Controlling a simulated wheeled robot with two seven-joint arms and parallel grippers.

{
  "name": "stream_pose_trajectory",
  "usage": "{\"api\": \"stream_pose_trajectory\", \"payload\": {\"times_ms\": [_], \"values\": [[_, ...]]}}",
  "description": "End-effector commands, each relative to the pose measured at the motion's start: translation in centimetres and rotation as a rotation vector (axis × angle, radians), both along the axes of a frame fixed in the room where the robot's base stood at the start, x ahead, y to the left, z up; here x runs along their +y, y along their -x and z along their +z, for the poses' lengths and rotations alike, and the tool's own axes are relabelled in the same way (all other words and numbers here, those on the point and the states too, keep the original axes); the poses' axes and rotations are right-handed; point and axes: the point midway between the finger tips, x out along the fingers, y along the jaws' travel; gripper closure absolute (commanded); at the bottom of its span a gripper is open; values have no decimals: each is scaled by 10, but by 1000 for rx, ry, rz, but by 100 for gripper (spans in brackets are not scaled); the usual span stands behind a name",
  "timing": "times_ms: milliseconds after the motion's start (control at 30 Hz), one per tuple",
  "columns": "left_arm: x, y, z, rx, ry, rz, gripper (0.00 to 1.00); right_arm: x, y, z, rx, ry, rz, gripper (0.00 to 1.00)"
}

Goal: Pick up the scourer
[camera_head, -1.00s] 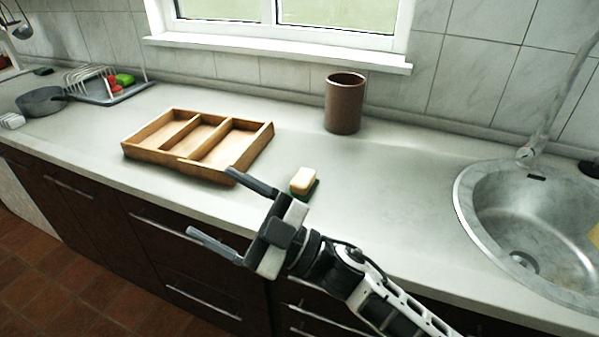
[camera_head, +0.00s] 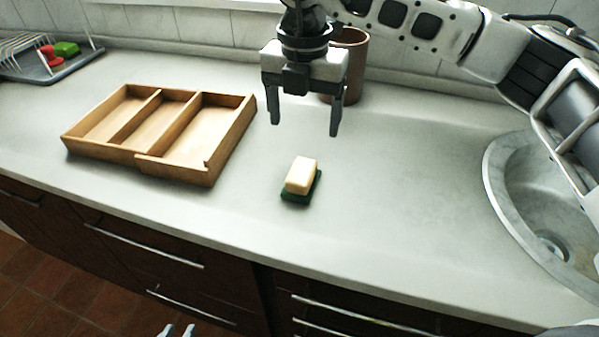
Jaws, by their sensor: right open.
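The scourer (camera_head: 301,179), a cream block with a dark green underside, lies on the grey worktop right of the wooden tray. My right gripper (camera_head: 304,124) is above the worktop, behind the scourer in the picture and apart from it. Its two fingers point down, spread, with nothing between them.
The wooden compartment tray (camera_head: 136,160) stands empty left of the scourer. A brown cylindrical pot (camera_head: 353,72) stands behind my right gripper, partly hidden. A round sink (camera_head: 497,178) is at the right. A dish rack (camera_head: 48,66) is at the far left. The worktop around the scourer is clear.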

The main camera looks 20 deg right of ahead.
Motion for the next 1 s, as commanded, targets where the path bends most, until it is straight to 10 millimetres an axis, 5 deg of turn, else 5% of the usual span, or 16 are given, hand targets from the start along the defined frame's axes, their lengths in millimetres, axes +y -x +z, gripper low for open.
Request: {"api": "stream_pose_trajectory", "payload": {"times_ms": [300,1000], "values": [[1,2,3,8,-13,-5,73,1,1,-65,4,-4,3,22],[3,-2,10,0,-16,5,73,4,2,-131,2,-6,5,22]]}}
